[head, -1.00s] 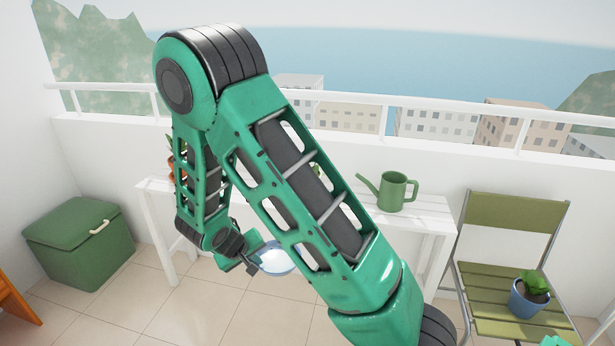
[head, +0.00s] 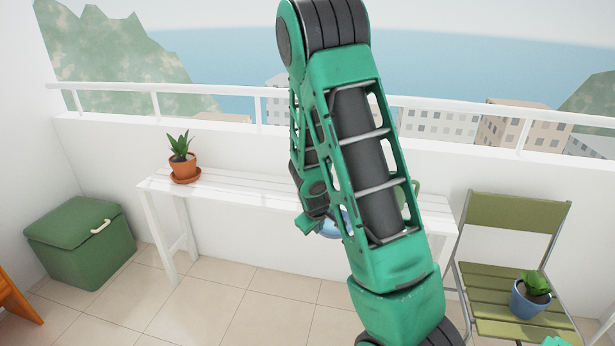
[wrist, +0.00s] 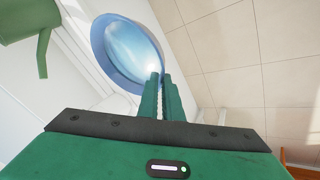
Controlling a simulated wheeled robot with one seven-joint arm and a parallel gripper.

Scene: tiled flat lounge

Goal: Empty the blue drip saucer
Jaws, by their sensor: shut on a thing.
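The blue drip saucer (wrist: 103,52) is in the wrist view, its rim between my fingertips. Its inside is pale and glossy, like water (wrist: 132,45), though I cannot be sure. In the head view only a blue part of the saucer (head: 335,226) shows beside my arm, in front of the white bench. My gripper (wrist: 161,82) is shut on the saucer's rim. In the head view my gripper (head: 308,223) is partly hidden. I cannot tell if the saucer is level.
The white bench (head: 240,186) carries a potted plant (head: 182,160) on a terracotta saucer. A green watering can (head: 413,190) is mostly behind my arm. A green box (head: 80,245) stands left, a chair (head: 515,222) with a blue-potted plant (head: 530,297) right. Floor tiles at front-left are clear.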

